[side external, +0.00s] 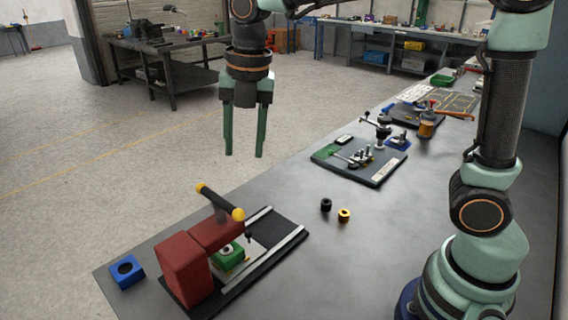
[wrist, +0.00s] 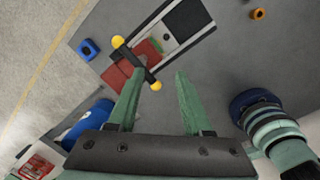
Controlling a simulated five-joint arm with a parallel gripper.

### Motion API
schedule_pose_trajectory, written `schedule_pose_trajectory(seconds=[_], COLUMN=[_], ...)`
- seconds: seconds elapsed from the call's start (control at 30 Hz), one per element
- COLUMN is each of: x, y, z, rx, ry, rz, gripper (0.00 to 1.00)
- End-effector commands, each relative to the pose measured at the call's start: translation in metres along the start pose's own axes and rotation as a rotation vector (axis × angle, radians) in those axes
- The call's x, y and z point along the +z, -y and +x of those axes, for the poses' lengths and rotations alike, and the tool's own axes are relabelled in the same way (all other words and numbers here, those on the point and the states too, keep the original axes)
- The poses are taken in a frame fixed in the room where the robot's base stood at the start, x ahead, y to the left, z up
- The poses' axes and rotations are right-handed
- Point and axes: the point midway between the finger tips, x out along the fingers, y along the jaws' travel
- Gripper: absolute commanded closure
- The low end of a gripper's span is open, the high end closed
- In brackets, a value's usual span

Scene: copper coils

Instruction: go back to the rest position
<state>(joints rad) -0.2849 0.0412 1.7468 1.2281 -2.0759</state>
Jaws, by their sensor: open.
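My gripper (side external: 244,155) hangs high above the grey table, pointing down, with its two green fingers apart and nothing between them. In the wrist view the open fingers (wrist: 153,92) frame the table far below. The red press (side external: 190,265) with a yellow-knobbed black handle (side external: 219,201) stands at the table's near left, below my gripper and apart from it. A green block (side external: 228,257) sits in the press on its dark base. A copper coil (side external: 344,215) and a black ring (side external: 326,204) lie side by side on the table.
A blue block with a round hole (side external: 126,271) sits at the table's near left corner. A dark board with metal clamps (side external: 362,162) and further fixtures (side external: 425,118) line the table farther back. The air around my gripper is clear.

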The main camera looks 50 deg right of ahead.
Motion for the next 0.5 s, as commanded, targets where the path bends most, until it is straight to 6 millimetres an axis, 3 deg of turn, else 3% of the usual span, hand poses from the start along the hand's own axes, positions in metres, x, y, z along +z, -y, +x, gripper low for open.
schedule_pose_trajectory(seconds=[0.2, 0.5], x=[0.009, 0.011], y=[0.042, 0.096], z=[-0.013, -0.016], rx=[0.091, 0.242], ry=[0.037, 0.019], rz=[0.582, 1.381], gripper=[0.50, 0.50])
